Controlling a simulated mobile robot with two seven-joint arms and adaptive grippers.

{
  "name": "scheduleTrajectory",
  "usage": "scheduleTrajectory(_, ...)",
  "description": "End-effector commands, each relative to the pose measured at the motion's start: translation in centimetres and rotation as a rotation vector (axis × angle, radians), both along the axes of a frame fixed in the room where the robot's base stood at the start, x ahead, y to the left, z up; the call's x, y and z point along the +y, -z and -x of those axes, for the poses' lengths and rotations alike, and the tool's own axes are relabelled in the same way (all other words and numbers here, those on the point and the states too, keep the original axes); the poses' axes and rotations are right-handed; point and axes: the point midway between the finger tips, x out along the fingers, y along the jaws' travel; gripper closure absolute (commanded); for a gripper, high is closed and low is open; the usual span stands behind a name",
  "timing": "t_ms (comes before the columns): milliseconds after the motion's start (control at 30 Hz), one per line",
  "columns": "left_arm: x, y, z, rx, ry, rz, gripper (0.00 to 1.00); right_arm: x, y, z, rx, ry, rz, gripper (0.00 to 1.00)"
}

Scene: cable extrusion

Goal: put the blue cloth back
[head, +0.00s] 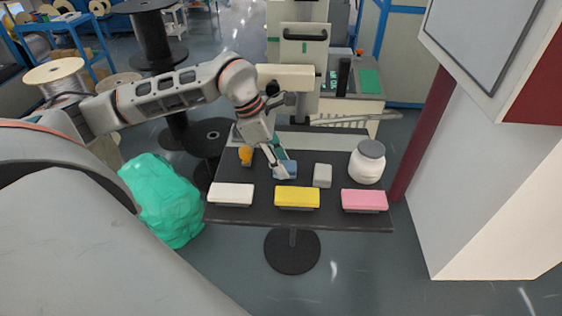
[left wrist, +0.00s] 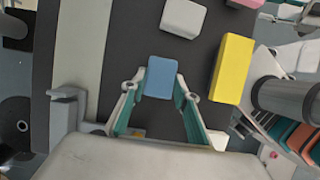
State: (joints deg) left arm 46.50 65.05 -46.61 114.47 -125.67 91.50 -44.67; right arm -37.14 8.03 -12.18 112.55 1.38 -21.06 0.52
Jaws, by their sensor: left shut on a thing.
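The blue cloth (head: 288,169) is a small folded block at the middle of the dark table (head: 330,222), behind the yellow block. My left gripper (head: 278,168) reaches down to it from behind and is shut on it. In the left wrist view the blue cloth (left wrist: 161,76) sits between the two fingertips (left wrist: 160,90) of my left gripper. I cannot tell whether the cloth rests on the table or is slightly above it. My right gripper is not in view.
A white block (head: 231,194), a yellow block (head: 297,196) and a pink block (head: 364,200) line the front edge. A light grey block (head: 322,176) stands just right of the cloth. A white jar (head: 367,164) is at the right, an orange object (head: 245,154) at the left.

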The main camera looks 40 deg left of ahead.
Motion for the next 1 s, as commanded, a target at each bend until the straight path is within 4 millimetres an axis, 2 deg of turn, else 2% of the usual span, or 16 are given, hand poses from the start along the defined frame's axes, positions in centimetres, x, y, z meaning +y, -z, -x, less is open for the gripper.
scheduleTrajectory(33, 0.0, 0.2, 0.0, 0.001, 0.000, 0.000, 0.68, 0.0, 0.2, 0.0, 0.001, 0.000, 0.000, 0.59)
scheduleTrajectory(100, 0.0, 0.1, 0.0, 0.001, 0.000, 0.000, 0.53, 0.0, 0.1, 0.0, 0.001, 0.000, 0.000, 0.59)
scheduleTrajectory(433, 0.0, 0.0, 0.0, 0.001, 0.000, 0.000, 0.53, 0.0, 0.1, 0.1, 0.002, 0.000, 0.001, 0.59)
scheduleTrajectory(567, 0.2, -0.8, 0.1, -0.002, -0.001, -0.001, 0.53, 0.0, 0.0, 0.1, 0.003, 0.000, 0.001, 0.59)
scheduleTrajectory(667, 0.8, -2.2, 0.3, -0.002, -0.001, -0.001, 0.53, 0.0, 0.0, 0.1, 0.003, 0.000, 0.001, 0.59)
scheduleTrajectory(1000, 3.0, -8.5, 1.7, -0.002, -0.001, -0.001, 0.53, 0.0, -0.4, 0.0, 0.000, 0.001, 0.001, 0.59)
